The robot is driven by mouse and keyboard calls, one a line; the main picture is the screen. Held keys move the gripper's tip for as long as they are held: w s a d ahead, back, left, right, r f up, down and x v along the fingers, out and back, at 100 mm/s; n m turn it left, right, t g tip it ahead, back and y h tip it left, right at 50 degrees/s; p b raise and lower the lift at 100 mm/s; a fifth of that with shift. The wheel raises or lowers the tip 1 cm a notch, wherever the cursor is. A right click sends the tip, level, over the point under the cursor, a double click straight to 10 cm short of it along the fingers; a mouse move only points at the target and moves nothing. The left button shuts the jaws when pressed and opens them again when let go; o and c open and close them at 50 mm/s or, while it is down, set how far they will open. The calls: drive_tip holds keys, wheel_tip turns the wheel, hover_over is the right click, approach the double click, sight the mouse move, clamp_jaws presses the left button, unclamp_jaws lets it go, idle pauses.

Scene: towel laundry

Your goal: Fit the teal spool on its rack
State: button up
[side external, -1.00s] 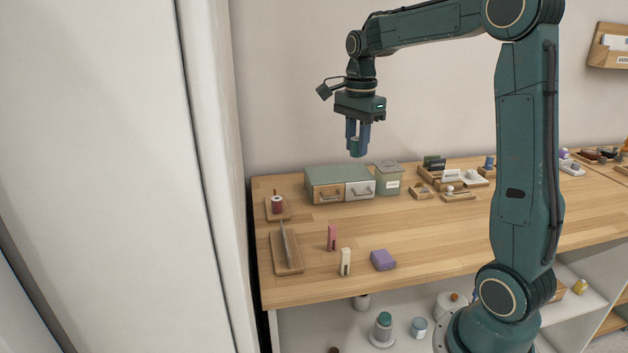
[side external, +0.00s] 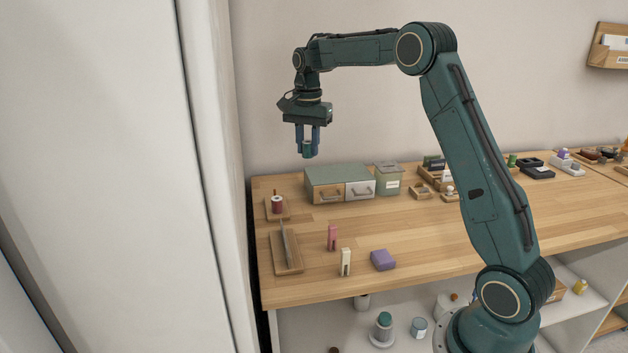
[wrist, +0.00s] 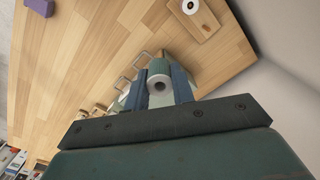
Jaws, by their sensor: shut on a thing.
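My gripper (side external: 308,141) is shut on the teal spool (side external: 308,150) and holds it high above the back left of the table. In the wrist view the spool (wrist: 158,70) sits between the two blue fingers, with its pale end and dark centre hole showing. A wooden rack (side external: 287,213) lies at the table's left edge, below and to the left of my gripper. A dark red spool (side external: 278,205) with a white top stands on the rack. In the wrist view the rack (wrist: 212,31) is at the top, with a small dark spot beside the spool.
A green drawer cabinet (side external: 325,177) stands beneath my gripper, beside a green bin (side external: 388,180). The table's centre is clear.

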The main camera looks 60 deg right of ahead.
drive_tip(key=w+f+n, duration=0.1)
drive_tip(key=w+f, duration=0.1)
drive_tip(key=w, duration=0.1)
drive_tip(key=w+a+f+n, duration=0.1)
drive_tip(key=w+f+n, duration=0.1)
drive_tip(key=w, duration=0.1)
drive_tip(key=w+a+f+n, duration=0.1)
drive_tip(key=w+f+n, duration=0.1)
drive_tip(key=w, duration=0.2)
drive_tip(key=shift+a+f, duration=0.1)
drive_tip(key=shift+f, duration=0.3)
drive_tip(key=shift+f, duration=0.2)
drive_tip(key=shift+s+f, duration=0.1)
drive_tip(key=shift+f, duration=1.55)
drive_tip(key=shift+f, duration=2.15)
idle(1.9)
drive_tip(key=o, duration=1.5)
